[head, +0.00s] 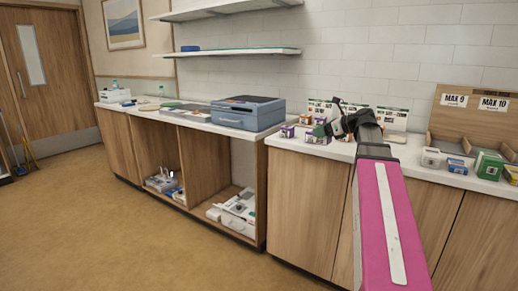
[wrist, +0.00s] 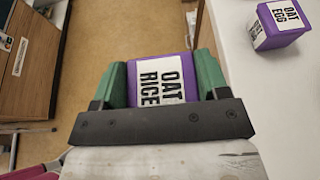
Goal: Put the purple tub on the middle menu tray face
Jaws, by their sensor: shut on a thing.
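A purple tub (wrist: 160,72) with a white label reading OAT RICE is held between the green fingers of my gripper (wrist: 157,85) in the wrist view. The floor shows beneath and beyond it, so it is out past the counter edge. A second purple tub (wrist: 278,22), labelled OAT EGG, stands on the white counter to the right. Upright white menu panels (head: 394,118) stand behind; which is the middle one I cannot tell.
A blue-grey box-like machine (head: 248,114) sits on the counter to the left. At the right are a wooden stand (head: 455,125) with MAX signs, a green box (head: 487,165) and small packs. Shelves (head: 232,52) hang above. The floor (head: 150,230) is clear.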

